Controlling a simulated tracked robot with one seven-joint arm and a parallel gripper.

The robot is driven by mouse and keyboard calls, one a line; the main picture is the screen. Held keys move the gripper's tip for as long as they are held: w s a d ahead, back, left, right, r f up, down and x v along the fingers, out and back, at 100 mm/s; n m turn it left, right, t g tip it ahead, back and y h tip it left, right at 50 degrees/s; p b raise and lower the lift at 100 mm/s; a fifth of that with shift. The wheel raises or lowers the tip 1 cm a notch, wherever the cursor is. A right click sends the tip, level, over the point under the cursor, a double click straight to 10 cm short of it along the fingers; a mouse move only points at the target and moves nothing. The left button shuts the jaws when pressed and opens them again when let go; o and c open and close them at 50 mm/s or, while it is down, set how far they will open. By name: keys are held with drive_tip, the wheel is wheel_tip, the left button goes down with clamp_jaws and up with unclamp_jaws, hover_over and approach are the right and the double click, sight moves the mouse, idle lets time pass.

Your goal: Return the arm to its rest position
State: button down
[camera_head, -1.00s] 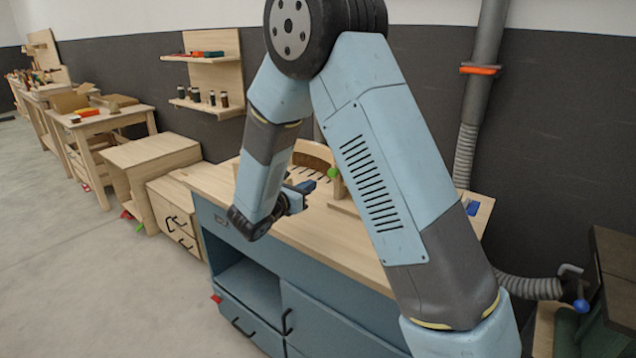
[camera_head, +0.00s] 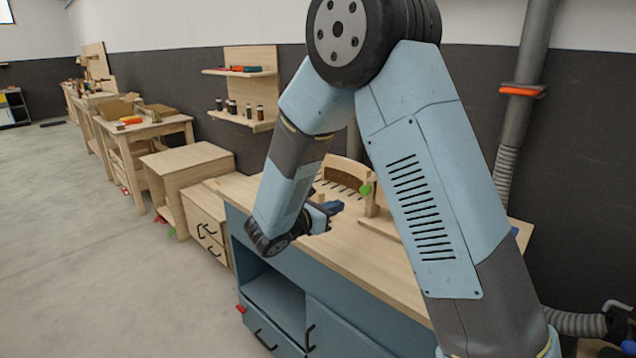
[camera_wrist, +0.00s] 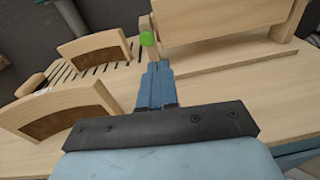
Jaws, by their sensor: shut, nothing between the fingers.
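My arm is folded in front of the head camera, its elbow high and its forearm hanging down to the left. My gripper (camera_head: 337,206) is at the end of the forearm, above the front part of the wooden worktop (camera_head: 400,284). In the wrist view my gripper (camera_wrist: 158,66) shows its two blue fingers together, with nothing between them. A bright green round piece (camera_wrist: 147,39) on a wooden upright shows just beyond the fingertips; I cannot tell the gap. It also shows in the head view (camera_head: 365,189).
Curved wooden pieces (camera_wrist: 93,48) and a slatted rack stand on the worktop near the gripper. A blue cabinet (camera_head: 345,335) is under it. Wooden drawers (camera_head: 207,222), benches and a wall shelf (camera_head: 249,73) are at the left. A grey duct (camera_head: 525,90) runs up the wall.

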drive_tip(key=s+d+r+m+g+y, duration=0.2)
drive_tip(key=s+d+r+m+g, duration=0.25)
drive_tip(key=s+d+m, duration=0.35)
drive_tip(key=s+d+r+m+g+y, duration=0.1)
drive_tip(key=s+d+r+m+g, duration=0.4)
drive_tip(key=d, duration=0.4)
drive_tip(key=s+r+m+t+y, duration=0.2)
drive_tip(key=s+m+y, duration=0.2)
drive_tip(key=s+m, duration=0.2)
drive_tip(key=s+r+m+t+y, duration=0.1)
drive_tip(key=s+r+m+y, duration=0.2)
drive_tip(key=s, duration=0.7)
drive_tip(key=shift+s+d+r+m+t+y, duration=0.15)
drive_tip(key=shift+r+m+t+y, duration=0.2)
drive_tip(key=shift+m+y, duration=1.25)
drive_tip(key=shift+m+h, duration=0.3)
